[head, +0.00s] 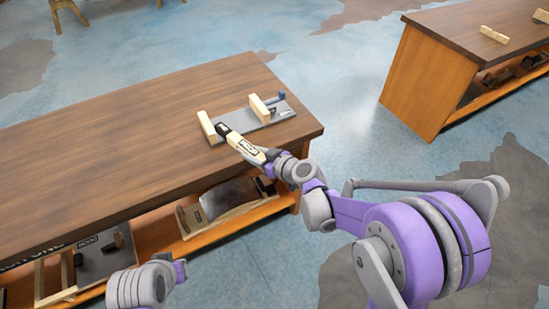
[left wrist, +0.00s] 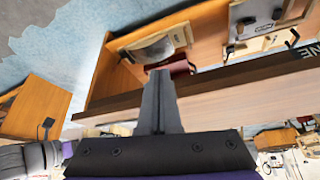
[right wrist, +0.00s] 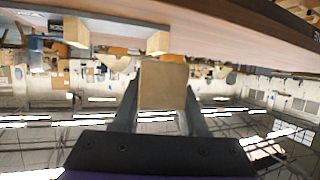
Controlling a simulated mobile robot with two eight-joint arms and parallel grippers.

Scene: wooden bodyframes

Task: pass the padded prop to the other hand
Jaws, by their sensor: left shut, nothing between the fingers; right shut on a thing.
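The padded prop (head: 246,148) is a pale wooden bar with a dark label and what looks like a dark pad at its far end. My right gripper (head: 271,156) is shut on its near end and holds it out over the table's right front edge. In the right wrist view the prop (right wrist: 163,85) shows as a tan block face between the dark fingers (right wrist: 162,108). My left gripper (left wrist: 160,75) is shut and empty. In the head view only its purple edge and grey wrist show low at left, in front of the table, well apart from the prop.
A grey fixture plate (head: 270,117) with two pale blocks and a blue-handled part lies on the dark wooden tabletop (head: 110,145), close behind the prop's tip. The lower shelf (head: 150,250) holds several items. A second table (head: 425,80) stands at right. The tabletop's left is clear.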

